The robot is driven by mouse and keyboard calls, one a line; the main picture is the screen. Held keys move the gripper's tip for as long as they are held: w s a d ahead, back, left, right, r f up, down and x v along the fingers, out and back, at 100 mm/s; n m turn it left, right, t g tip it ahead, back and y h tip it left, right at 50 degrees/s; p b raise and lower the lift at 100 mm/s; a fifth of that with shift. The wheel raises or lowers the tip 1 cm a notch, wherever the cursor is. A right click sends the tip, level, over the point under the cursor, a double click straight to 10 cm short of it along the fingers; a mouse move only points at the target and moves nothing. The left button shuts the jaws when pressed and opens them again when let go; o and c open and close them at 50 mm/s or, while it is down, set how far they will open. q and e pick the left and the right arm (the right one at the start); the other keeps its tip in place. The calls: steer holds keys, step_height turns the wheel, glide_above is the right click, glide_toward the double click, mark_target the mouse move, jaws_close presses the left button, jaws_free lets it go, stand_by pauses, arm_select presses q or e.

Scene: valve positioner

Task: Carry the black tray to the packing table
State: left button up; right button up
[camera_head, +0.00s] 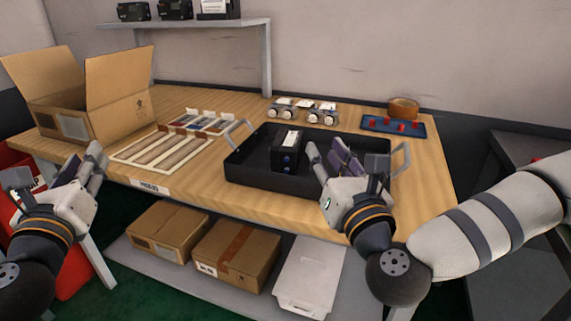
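The black tray (258,186) lies on the wooden table (215,185), near its front edge. It has a light handle (238,131) at its left end and another (403,158) at its right end. A black device with a white label (287,155) stands inside it. My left gripper (56,172) is open and empty, left of the table front and well apart from the tray. My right gripper (346,162) is over the tray's right part, its fingers apart. A purple-grey piece shows between or behind those fingers; I cannot tell whether they touch it. The gripper hides part of the tray.
An open cardboard box (95,100) and a parts organiser (163,148) are left of the tray. Gauges (303,110) and a blue tray with red parts (393,125) are behind it. A shelf (200,22) stands at the back. Closed boxes (237,252) sit below.

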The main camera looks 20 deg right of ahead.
steer(key=s, duration=0.4)
steer(key=shift+s+f, duration=0.1)
steer(key=shift+f, duration=0.1)
